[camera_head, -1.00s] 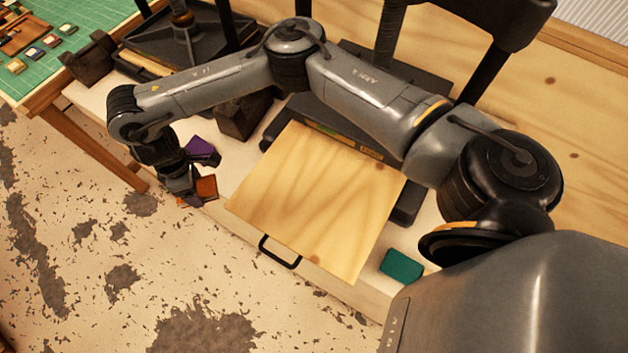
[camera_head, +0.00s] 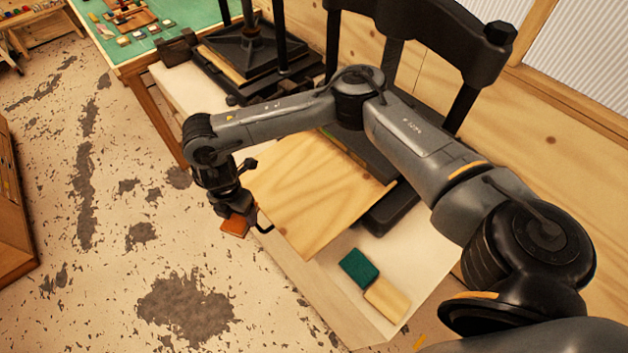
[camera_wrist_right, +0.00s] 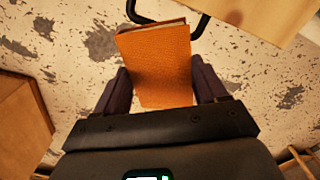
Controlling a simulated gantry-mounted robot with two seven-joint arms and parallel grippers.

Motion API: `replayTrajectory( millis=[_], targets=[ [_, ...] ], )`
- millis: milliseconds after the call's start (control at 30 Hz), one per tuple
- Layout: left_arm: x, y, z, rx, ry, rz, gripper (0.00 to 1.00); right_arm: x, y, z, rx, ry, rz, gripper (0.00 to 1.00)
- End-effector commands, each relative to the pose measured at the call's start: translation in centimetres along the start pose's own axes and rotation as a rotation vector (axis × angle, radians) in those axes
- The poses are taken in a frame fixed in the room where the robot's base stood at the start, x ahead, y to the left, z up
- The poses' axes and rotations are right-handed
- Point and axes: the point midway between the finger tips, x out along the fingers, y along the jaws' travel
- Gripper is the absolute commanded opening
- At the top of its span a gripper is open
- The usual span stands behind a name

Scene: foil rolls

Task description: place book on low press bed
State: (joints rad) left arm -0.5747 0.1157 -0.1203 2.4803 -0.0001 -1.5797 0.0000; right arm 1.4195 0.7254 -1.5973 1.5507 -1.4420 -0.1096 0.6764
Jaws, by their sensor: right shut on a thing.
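An orange book (camera_head: 235,226) is held by my right gripper (camera_head: 232,213) at the near left side of a light wooden board, beside its black handle. In the right wrist view the orange book (camera_wrist_right: 158,62) stands between the two dark fingers of the right gripper (camera_wrist_right: 160,88), which is shut on it. The wooden board (camera_head: 315,200) lies flat in front of the nearer dark press (camera_head: 390,205), which is partly hidden behind my right arm. I cannot tell for sure whether this board is the low press bed. My left gripper is not in view.
A green book (camera_head: 358,268) and a cream book (camera_head: 387,298) lie on the pale bench right of the board. The black handle (camera_head: 264,218) sticks out from the board's front. Another press (camera_head: 250,50) stands farther back. Open floor lies left of the bench.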

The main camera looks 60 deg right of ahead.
Motion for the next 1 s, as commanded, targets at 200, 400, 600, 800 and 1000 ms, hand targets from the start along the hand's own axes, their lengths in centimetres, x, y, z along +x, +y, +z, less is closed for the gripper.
replayTrajectory(
  millis=[200, 400, 600, 800, 1000],
  targets=[
    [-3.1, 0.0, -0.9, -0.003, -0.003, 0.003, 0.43, -0.3, -5.4, 3.3, -0.453, 0.002, -0.007, 0.40],
    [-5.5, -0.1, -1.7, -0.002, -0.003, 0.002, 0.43, -0.5, -11.4, 7.5, -0.736, 0.000, -0.009, 0.40],
    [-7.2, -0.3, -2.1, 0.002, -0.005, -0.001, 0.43, -1.6, -16.2, 11.7, -0.865, -0.003, -0.010, 0.40],
    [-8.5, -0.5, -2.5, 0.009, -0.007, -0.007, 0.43, -3.5, -19.8, 15.4, -0.950, -0.004, -0.010, 0.40],
    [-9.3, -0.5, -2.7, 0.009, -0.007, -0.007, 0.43, -5.2, -21.8, 17.6, -1.016, -0.003, -0.007, 0.40]
  ],
)
